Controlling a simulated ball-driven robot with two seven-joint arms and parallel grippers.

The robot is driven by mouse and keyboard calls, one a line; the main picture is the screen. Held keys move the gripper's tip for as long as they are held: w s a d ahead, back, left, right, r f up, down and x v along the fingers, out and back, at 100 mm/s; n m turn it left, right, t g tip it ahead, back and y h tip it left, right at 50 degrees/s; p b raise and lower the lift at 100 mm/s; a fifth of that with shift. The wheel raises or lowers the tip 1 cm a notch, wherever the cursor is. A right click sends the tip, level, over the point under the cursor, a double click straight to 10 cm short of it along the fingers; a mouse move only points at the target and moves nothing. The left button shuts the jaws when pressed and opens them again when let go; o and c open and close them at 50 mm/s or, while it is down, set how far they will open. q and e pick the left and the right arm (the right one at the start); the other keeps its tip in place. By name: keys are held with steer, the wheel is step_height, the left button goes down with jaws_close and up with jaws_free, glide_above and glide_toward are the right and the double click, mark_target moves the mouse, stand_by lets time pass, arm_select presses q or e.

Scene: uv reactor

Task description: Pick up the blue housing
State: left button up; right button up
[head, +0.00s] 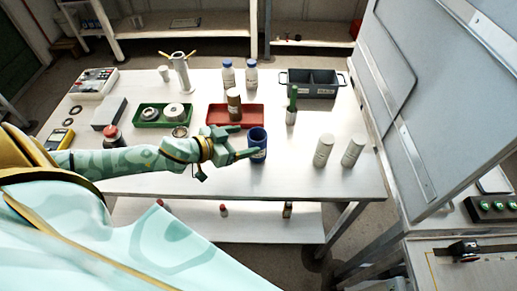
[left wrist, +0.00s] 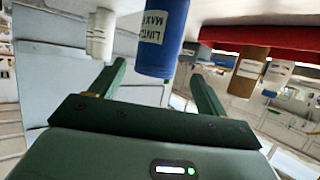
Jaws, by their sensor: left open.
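The blue housing (head: 258,146), an open-topped blue cylinder with a white label, stands upright on the table near its front edge. In the left wrist view the blue housing (left wrist: 165,38) shows upside down, in line with the gap between my fingers. My left gripper (head: 246,141) is open, at the left side of the housing. In the left wrist view my left gripper (left wrist: 160,78) has its two green fingers spread to either side of the housing, nothing clamped. Whether a finger touches it, I cannot tell. My right gripper is not in view.
A red tray (head: 222,109) with a brown bottle (head: 234,104) lies just behind the housing. A grey bin (head: 310,79) is farther back.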

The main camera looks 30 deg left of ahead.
mark_target(258, 138)
arm_select(q)
steer(key=shift+d+b+x, duration=0.15)
steer(key=shift+b+x, duration=0.1)
steer(key=shift+x, duration=1.25)
steer(key=shift+d+b+x, duration=0.15)
steer(key=shift+b+x, duration=0.05)
steer(key=shift+x, duration=1.35)
steer(key=shift+s+f, duration=0.1)
steer(key=shift+s, duration=0.1)
steer(key=shift+c, duration=0.4)
steer(key=c, duration=1.1)
